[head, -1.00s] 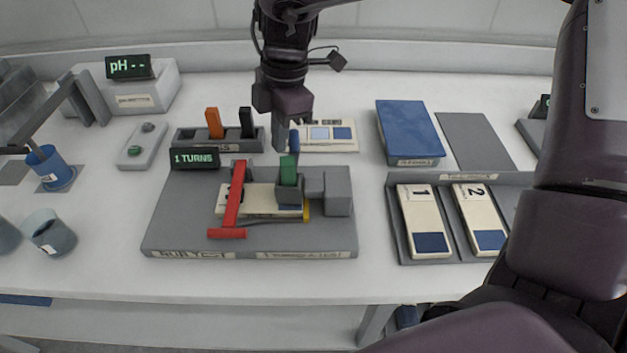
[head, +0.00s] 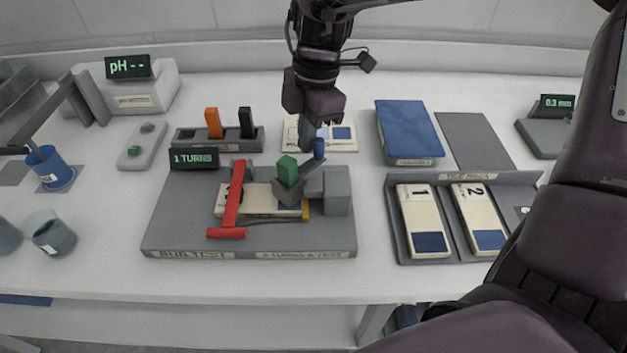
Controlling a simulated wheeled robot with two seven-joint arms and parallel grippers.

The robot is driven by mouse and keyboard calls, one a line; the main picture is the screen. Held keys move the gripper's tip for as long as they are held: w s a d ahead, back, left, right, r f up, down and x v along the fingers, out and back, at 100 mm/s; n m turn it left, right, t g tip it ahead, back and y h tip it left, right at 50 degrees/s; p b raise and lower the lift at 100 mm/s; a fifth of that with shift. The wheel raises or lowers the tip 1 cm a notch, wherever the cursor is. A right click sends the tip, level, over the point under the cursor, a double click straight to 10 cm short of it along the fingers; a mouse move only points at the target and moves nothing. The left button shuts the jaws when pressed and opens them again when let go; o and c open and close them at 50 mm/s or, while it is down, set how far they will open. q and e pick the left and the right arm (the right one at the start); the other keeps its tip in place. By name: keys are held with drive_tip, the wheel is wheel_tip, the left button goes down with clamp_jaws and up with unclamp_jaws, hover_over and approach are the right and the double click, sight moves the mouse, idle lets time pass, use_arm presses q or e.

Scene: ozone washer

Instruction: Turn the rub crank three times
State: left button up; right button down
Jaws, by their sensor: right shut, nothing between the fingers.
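The rub tester is a grey base (head: 190,225) with a green display (head: 194,158) reading "1 TURNS". A red clamp bar (head: 235,200) lies over a cream strip on it. The crank's blue knob (head: 319,148) stands on a dark crank arm (head: 314,167), which points to the back right from the green-topped rubbing head (head: 288,170). My right gripper (head: 309,140) is shut and points down. Its tips are just behind and left of the knob; whether they touch it is unclear. My left gripper is out of view.
An orange and a black block stand in a rack (head: 185,139) behind the base. A cream card (head: 346,142) lies behind my gripper. A blue pad (head: 408,128) and a tray (head: 397,225) with strips 1 and 2 are to the right. Cups stand at left.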

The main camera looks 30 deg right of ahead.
idle(0.3)
drive_tip(key=shift+s+d, duration=0.3)
drive_tip(key=shift+s, duration=0.3)
drive_tip(key=shift+s+d, duration=0.25)
drive_tip(key=shift+s, duration=0.3)
drive_tip(key=shift+s+d, duration=0.1)
drive_tip(key=shift+s, duration=1.1)
drive_tip(key=shift+s+a, duration=0.15)
drive_tip(key=shift+s, duration=0.45)
drive_tip(key=shift+s+a, duration=0.15)
drive_tip(key=shift+s, duration=0.45)
